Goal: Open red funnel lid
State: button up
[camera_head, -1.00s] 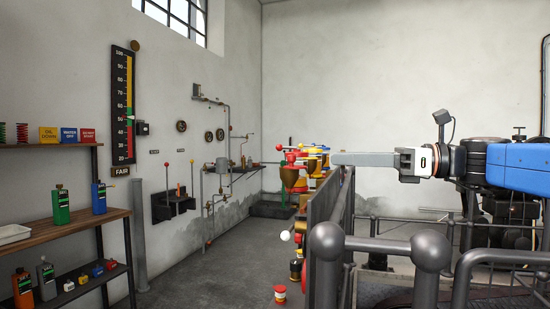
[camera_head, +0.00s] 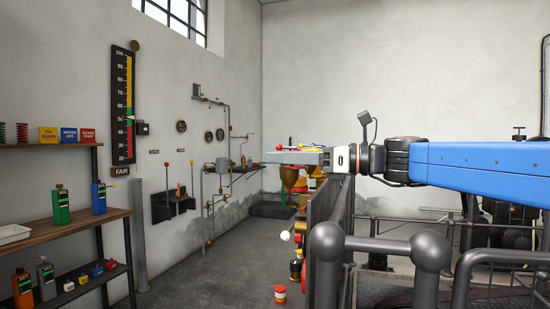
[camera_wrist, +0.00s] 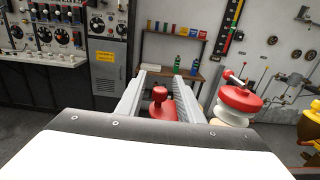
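My gripper (camera_head: 272,157) reaches left over the row of funnels in the head view. In the wrist view my gripper (camera_wrist: 161,76) is open, with its two grey fingers apart. A red knob (camera_wrist: 160,95) on a red lid (camera_wrist: 162,111) stands between the fingers, with a gap on each side. A second red lid (camera_wrist: 238,98) on a pale body is outside the fingers, to the right. In the head view a brass funnel (camera_head: 290,176) shows below my gripper. My gripper hides much of the lids there.
A dark panel and railing (camera_head: 327,250) stand below my arm. A yellow part (camera_wrist: 311,125) is at the right edge of the wrist view. Shelves with bottles (camera_head: 62,205) line the left wall. The floor (camera_head: 215,275) between is mostly clear.

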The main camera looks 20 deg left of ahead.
jog(key=shift+a, duration=1.1)
jog(key=shift+c, duration=0.7)
grip_shut()
jog(key=shift+d+g, duration=0.1)
jog(key=shift+g, duration=0.2)
jog(key=shift+s+d+n+g, duration=0.2)
jog(key=shift+n+g, duration=0.3)
jog(key=shift+g, duration=0.15)
jog(key=shift+s+d+n+g, duration=0.25)
jog(key=shift+n+g, duration=0.25)
jog(key=shift+g, duration=0.2)
jog(key=shift+s+d+n+g, duration=0.15)
jog(key=shift+d+n+g, duration=0.05)
jog(key=shift+n+g, duration=0.4)
jog(key=shift+o, duration=0.7)
grip_release()
